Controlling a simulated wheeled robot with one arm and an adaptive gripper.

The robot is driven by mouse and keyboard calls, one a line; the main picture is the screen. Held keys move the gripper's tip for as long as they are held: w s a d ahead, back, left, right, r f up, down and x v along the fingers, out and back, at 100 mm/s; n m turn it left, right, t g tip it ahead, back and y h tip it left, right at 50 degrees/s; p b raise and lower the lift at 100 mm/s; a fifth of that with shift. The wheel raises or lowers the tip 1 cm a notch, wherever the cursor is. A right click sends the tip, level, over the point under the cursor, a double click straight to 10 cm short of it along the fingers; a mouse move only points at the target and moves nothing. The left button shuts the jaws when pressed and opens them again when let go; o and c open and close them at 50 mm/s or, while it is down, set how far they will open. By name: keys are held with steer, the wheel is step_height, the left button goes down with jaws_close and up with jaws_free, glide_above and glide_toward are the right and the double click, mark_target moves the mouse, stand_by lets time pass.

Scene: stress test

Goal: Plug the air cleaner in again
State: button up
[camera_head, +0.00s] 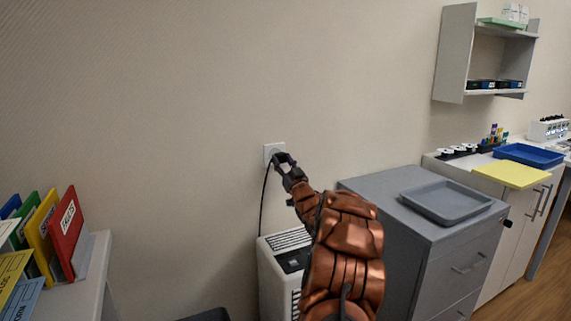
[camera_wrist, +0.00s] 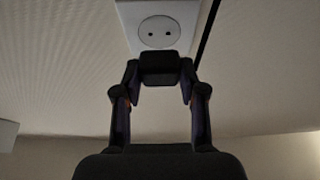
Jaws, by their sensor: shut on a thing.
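The white wall socket (camera_head: 268,151) is on the beige wall; the wrist view shows its round face with two open holes (camera_wrist: 159,33). My gripper (camera_head: 281,161) is right at the socket in the head view. In the wrist view my gripper (camera_wrist: 160,72) is shut on a dark block, the plug (camera_wrist: 160,66). The plug's body covers the lower edge of the socket plate, and its pins are hidden. A black cord (camera_head: 262,203) hangs from near the socket down to the white air cleaner (camera_head: 270,278), partly hidden by my arm. The cord also shows in the wrist view (camera_wrist: 207,38).
A grey drawer cabinet (camera_head: 395,240) with a grey tray (camera_head: 480,208) stands right of the air cleaner. A shelf with colored binders (camera_head: 68,233) is at the left. A wall shelf (camera_head: 456,55) hangs at upper right. The wall around the socket is clear.

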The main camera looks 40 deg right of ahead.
mark_target(281, 163)
steer(key=shift+w+d, duration=0.2)
steer(key=shift+w, duration=0.35)
steer(key=shift+w+d, duration=0.2)
steer(key=shift+w, duration=0.3)
steer(key=shift+w+d+f+p, duration=0.15)
steer(key=shift+w+f+p, duration=0.05)
steer(key=shift+w+p, duration=0.4)
stand_by(2.0)
steer(key=o, duration=1.1)
steer(key=shift+s, duration=0.1)
steer(key=shift+o, duration=0.2)
steer(key=shift+s, duration=0.1)
steer(key=v, duration=1.2)
